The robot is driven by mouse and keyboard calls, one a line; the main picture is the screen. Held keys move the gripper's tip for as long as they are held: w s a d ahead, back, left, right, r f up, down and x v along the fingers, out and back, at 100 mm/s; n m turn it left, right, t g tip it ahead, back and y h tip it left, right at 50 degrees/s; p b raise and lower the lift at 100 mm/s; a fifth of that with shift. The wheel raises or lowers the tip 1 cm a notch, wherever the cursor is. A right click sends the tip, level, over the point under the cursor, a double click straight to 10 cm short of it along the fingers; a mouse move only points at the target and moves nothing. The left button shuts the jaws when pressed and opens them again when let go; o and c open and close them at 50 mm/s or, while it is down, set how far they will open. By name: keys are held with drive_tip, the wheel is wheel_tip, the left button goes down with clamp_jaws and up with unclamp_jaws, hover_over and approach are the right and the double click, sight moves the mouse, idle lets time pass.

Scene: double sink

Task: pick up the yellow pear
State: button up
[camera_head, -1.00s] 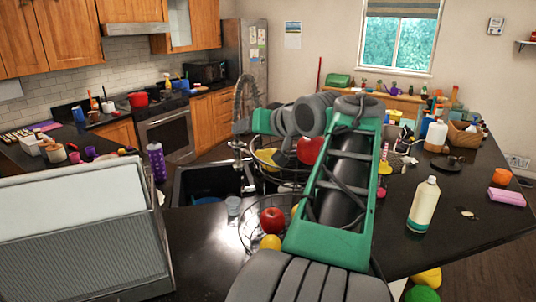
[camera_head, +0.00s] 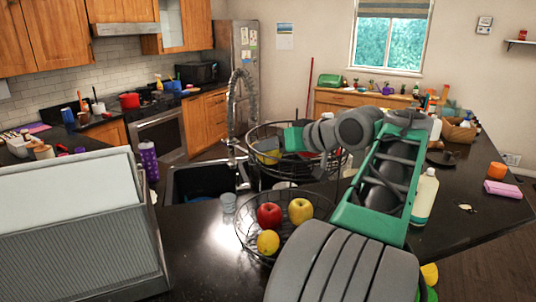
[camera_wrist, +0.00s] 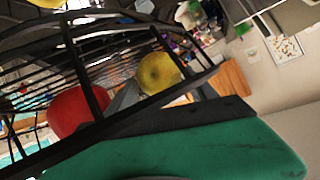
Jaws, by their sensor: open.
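In the wrist view, a round yellow fruit (camera_wrist: 159,73) is just beyond the grey fingers, with basket wires in front. A red fruit (camera_wrist: 76,111) is left of it, also behind wires. Another yellow fruit (camera_wrist: 46,2) is cut off at the top edge.
A lower wire basket (camera_head: 240,232) holds a red apple (camera_head: 269,215), a yellow apple (camera_head: 301,210) and a lemon (camera_head: 268,242). A tall faucet (camera_head: 232,115) stands just left of the upper basket. A bottle (camera_head: 424,198) is right of my arm.

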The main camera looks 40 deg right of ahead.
drive_tip(key=shift+w+f, duration=0.3)
drive_tip(key=shift+w, duration=0.3)
drive_tip(key=shift+c, duration=0.2)
drive_tip(key=shift+r, duration=0.1)
drive_tip(key=c, duration=1.4)
